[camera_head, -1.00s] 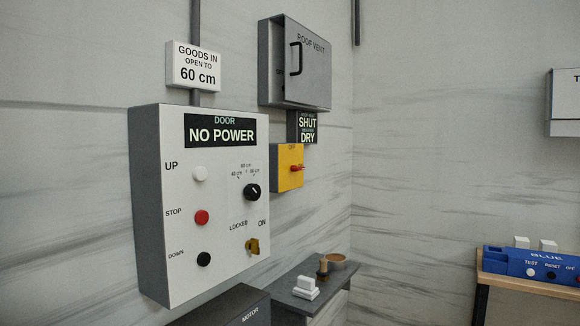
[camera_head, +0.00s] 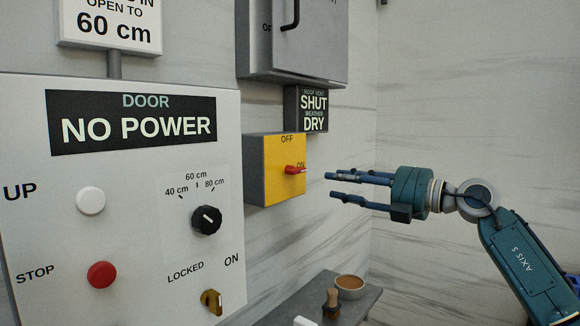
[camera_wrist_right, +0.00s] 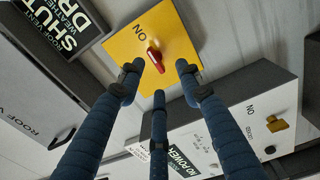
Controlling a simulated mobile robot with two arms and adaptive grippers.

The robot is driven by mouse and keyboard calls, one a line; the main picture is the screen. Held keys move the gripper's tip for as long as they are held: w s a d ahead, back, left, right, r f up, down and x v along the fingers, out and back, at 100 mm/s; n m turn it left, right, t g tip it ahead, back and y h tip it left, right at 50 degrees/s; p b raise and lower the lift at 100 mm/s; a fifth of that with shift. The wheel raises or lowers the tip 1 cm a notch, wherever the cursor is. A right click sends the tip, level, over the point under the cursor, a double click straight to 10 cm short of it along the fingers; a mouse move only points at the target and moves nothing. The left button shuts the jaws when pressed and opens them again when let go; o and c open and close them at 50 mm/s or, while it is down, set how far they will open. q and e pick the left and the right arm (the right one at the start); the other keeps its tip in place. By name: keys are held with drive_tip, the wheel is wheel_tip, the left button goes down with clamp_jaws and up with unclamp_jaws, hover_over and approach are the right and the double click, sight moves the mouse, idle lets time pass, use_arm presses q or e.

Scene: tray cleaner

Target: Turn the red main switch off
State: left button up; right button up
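The red main switch (camera_head: 294,170) is a small red handle on the front of a yellow-faced box (camera_head: 280,185) on the wall. The handle points right toward the ON mark; OFF is printed at the top of the box. My right gripper (camera_head: 331,185) is to the right of the handle, fingers pointing at it, with a small gap between. In the right wrist view the red handle (camera_wrist_right: 155,60) shows ahead of the three spread fingers (camera_wrist_right: 158,80). The right gripper is open and empty. My left gripper is not in view.
A door control panel (camera_head: 120,230) reading NO POWER stands close on the left. A grey roof vent box (camera_head: 300,45) and a SHUT/DRY sign (camera_head: 313,112) are above the switch. A shelf (camera_head: 365,300) with a bowl (camera_head: 349,285) is below.

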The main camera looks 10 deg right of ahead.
sight(301, 170)
drive_tip(key=w+a+p, duration=0.1)
drive_tip(key=w+a+r+p, duration=0.1)
drive_tip(key=w+a, duration=0.1)
drive_tip(key=w+a+r+p, duration=0.1)
drive_tip(key=w+a, duration=0.1)
drive_tip(key=shift+w+a+r, duration=0.1)
drive_tip(key=shift+w+a, duration=0.1)
drive_tip(key=shift+a, duration=0.05)
drive_tip(key=shift+p+x, duration=0.45)
drive_tip(key=shift+x, duration=0.75)
drive_tip(key=shift+w, duration=0.1)
drive_tip(key=shift+c, duration=0.3)
clamp_jaws()
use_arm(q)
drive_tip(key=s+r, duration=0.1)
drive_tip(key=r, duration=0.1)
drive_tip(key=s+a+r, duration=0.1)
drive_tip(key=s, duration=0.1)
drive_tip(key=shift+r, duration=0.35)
